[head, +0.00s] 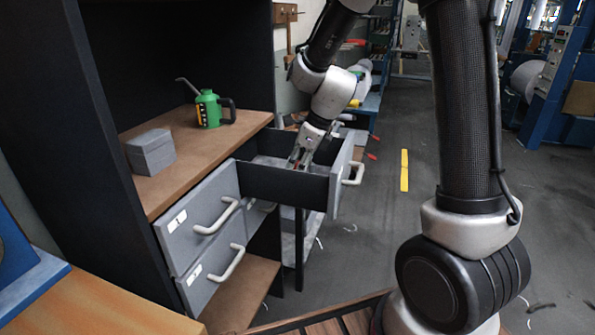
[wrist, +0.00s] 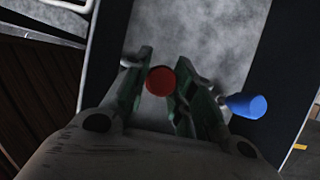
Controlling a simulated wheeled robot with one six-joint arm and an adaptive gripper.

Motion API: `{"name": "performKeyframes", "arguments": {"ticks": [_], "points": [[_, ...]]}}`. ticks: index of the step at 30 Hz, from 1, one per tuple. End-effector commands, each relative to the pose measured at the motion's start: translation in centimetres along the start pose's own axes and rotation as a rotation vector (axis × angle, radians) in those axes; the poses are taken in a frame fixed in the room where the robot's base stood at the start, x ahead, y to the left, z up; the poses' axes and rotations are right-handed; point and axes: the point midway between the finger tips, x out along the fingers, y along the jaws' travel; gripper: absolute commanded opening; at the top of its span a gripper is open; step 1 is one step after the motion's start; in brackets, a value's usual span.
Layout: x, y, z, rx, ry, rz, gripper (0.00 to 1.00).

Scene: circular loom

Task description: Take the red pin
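The red pin (wrist: 161,81) shows in the wrist view as a round red top between the two green-padded fingers of my gripper (wrist: 162,86). Both pads border it, and I see no clear gap at either side. The gripper looks shut on it; its lower part is hidden. In the head view my gripper (head: 299,160) reaches down into the open drawer (head: 285,184). Only a speck of red shows at the fingertips there.
A blue pin (wrist: 246,106) lies close to the right finger, by the drawer's dark side wall. The pulled-out drawer's front has a pale handle (head: 353,174). A green oil can (head: 209,109) and a grey box (head: 151,152) stand on the wooden top.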

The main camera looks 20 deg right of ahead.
Motion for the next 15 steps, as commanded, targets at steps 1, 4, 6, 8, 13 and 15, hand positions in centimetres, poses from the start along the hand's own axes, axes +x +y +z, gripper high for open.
{"name": "performKeyframes", "arguments": {"ticks": [1,4,6,8,13,15], "points": [[-0.01,-0.01,0.0,0.0,0.0,0.0,0.03],[-0.02,-0.01,0.01,0.0,0.0,0.0,0.0],[-0.05,-0.01,0.03,0.0,0.0,0.0,0.0],[-0.13,-0.02,0.06,0.0,-0.001,-0.001,0.0],[-0.56,-0.03,0.26,-0.001,-0.002,-0.001,0.0],[-0.77,-0.01,0.35,0.0,-0.001,-0.001,0.0]]}}
